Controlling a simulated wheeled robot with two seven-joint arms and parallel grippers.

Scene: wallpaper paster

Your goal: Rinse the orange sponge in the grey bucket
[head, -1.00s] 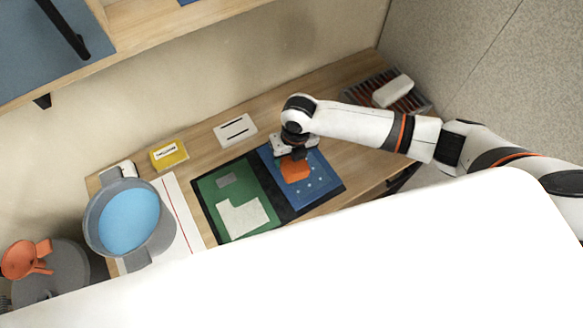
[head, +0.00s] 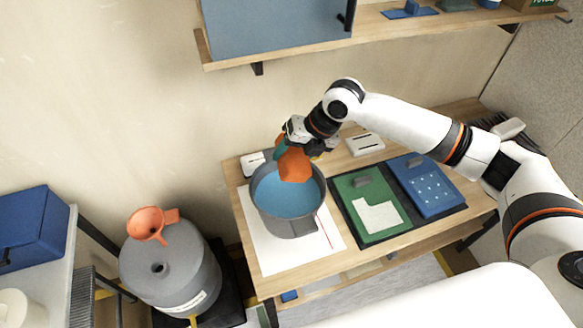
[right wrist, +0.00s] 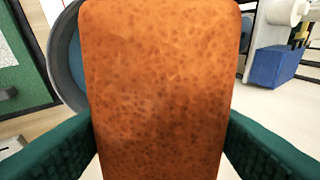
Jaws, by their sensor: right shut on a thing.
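The grey bucket (head: 290,228) stands on a white sheet on the wooden table, with blue water (head: 283,200) inside. My right gripper (head: 285,148) is above the back of the bucket, shut on the orange sponge (head: 294,166). The sponge hangs down over the bucket's opening, in front of the water; I cannot tell whether its lower end touches the water. In the right wrist view the sponge (right wrist: 155,90) fills the middle between the green fingers (right wrist: 155,145), and part of the bucket's grey rim (right wrist: 70,60) shows behind it. My left gripper is not in view.
Right of the bucket lie a green board (head: 365,207) and a blue board (head: 425,188). A white slotted box (head: 365,145) is behind them. A grey tank (head: 170,270) with an orange funnel (head: 150,225) stands left of the table. A shelf cabinet (head: 275,28) hangs above.

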